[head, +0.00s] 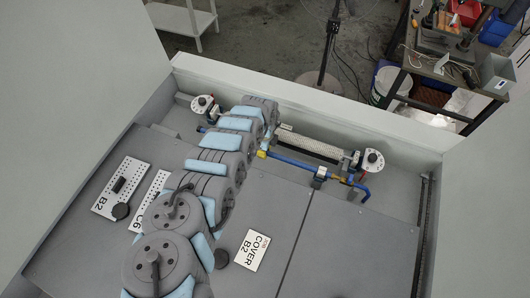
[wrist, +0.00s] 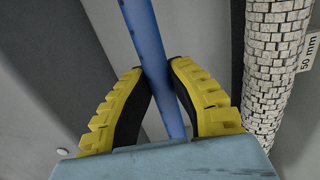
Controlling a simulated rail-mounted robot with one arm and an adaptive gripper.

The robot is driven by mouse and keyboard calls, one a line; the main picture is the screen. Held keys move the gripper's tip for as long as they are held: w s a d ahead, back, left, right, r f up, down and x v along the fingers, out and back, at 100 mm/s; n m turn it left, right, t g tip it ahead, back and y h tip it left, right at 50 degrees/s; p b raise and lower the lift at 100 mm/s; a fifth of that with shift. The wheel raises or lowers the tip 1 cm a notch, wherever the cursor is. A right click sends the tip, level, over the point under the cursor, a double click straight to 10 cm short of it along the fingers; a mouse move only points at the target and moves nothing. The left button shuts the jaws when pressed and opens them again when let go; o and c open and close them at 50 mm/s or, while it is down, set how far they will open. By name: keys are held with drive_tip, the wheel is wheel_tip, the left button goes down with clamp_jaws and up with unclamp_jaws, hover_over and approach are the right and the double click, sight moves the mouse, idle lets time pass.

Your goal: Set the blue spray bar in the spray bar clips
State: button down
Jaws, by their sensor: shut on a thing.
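The blue spray bar (head: 293,162) runs along the near side of the roller in the head view, with a bent end at the right. Its left end shows beyond my arm, which hides part of its length. My gripper (head: 262,154) is at the bar left of its middle. In the wrist view, the yellow fingers of my gripper (wrist: 160,80) are closed on the blue bar (wrist: 147,38) from both sides. A small grey clip (head: 321,173) is at the bar, right of my gripper. I cannot tell whether the bar is seated in it. Any clip on the left is hidden.
A white textured roller (head: 308,145) lies close behind the bar; it also shows in the wrist view (wrist: 272,70). Dial knobs stand at the left (head: 203,103) and right (head: 373,160). A plate marked COVER B2 (head: 252,250) and a plate marked B2 (head: 120,187) lie on the deck.

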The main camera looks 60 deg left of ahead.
drive_tip(key=shift+f+b, duration=0.3)
drive_tip(key=c, duration=1.1)
unclamp_jaws()
drive_tip(key=shift+r, duration=0.1)
drive_tip(key=shift+w+a+r+p, duration=0.1)
drive_tip(key=shift+r+p, duration=0.25)
drive_tip(key=shift+r, duration=5.9)
